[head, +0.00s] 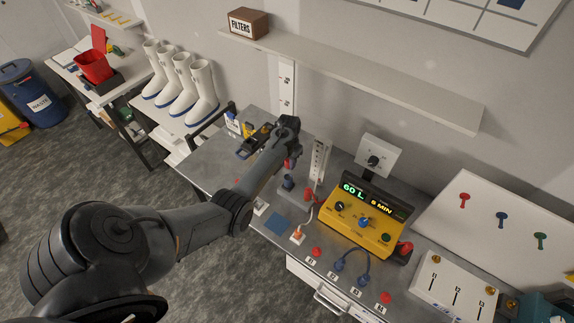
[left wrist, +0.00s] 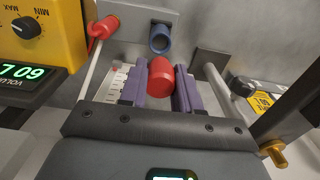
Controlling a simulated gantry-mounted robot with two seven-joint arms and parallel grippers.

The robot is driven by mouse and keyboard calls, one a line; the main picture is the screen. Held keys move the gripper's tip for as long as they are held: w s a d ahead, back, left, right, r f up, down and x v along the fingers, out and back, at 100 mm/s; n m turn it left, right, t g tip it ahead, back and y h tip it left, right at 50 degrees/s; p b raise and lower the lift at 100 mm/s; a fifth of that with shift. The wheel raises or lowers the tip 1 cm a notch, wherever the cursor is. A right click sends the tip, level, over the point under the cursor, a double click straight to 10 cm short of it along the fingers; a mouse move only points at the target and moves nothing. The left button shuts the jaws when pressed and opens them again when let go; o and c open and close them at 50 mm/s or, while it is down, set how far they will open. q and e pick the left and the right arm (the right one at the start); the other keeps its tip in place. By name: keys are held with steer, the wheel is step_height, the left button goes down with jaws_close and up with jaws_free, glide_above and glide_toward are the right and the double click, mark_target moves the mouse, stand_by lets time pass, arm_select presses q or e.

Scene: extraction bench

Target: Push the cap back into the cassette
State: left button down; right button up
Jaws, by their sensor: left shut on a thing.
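My left gripper (head: 289,154) comes in from the left and hangs over the back of the grey bench. In the left wrist view its purple fingers (left wrist: 159,88) are shut on the red cap (left wrist: 160,72). The cap also shows as a bit of red under the gripper in the head view (head: 289,164). In the head view the blue piece (head: 288,183) stands below the gripper on a grey mount. My right gripper is not in view.
A yellow pump (head: 362,222) with a lit display stands right of the gripper. A white flowmeter (head: 320,160) stands close by, with a red-ended tube (left wrist: 103,27) near the fingers. A shelf (head: 370,80) runs above.

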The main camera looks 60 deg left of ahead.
arm_select(q)
steer(key=shift+f, duration=0.2)
steer(key=shift+f+b, duration=1.75)
steer(key=shift+f, duration=0.95)
steer(key=shift+p, duration=0.5)
stand_by(0.4)
steer(key=shift+f+b, duration=0.4)
steer(key=shift+f, duration=0.1)
